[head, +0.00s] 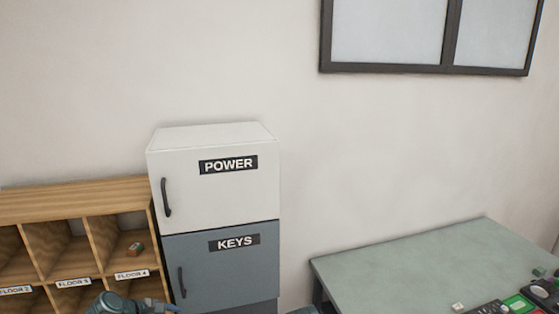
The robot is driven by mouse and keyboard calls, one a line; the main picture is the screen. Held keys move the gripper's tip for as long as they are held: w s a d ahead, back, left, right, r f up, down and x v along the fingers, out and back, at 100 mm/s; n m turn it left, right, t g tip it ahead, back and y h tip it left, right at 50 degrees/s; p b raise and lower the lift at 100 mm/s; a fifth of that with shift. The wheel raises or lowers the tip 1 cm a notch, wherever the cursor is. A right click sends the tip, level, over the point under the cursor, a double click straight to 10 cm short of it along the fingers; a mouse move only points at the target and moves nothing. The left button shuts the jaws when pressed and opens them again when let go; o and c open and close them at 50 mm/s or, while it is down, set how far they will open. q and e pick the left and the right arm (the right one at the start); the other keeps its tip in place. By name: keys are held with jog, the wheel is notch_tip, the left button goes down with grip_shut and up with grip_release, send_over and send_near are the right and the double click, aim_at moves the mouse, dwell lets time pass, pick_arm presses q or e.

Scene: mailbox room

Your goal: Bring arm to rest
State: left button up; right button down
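Part of my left arm (118,303) shows at the bottom edge, in front of the wooden shelf and left of the cabinet's lower door. The end of this arm points right, and its gripper fingers cannot be made out. A small blue-grey piece, perhaps my other arm, just shows at the bottom edge right of the cabinet. My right gripper is not visible.
A cabinet with a white POWER door (215,185) and a blue-grey KEYS door (228,270) stands against the wall. A wooden pigeonhole shelf (75,205) adjoins it, with a small object (135,249) above FLOOR 4. A green-grey table (420,260) holds several items at right.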

pick_arm(q)
jog(key=s+d+f+m+g+y+b, duration=0.1)
jog(key=s+d+f+m+g+y, duration=0.1)
jog(key=d+m, duration=0.6)
jog(key=s+d+f+m+g+y+b, duration=0.2)
jog(key=s+d+f+m, duration=0.3)
jog(key=d+m, duration=0.3)
jog(key=s+d+f+m+g+y+b, duration=0.1)
jog(key=s+d+f+m+g+y, duration=0.1)
jog(key=d+m, duration=0.6)
jog(key=shift+s+d+f+g+b, duration=0.15)
jog(key=shift+s+f+g+b, duration=0.3)
jog(key=shift+s+f, duration=0.95)
jog(key=shift+s+r, duration=0.45)
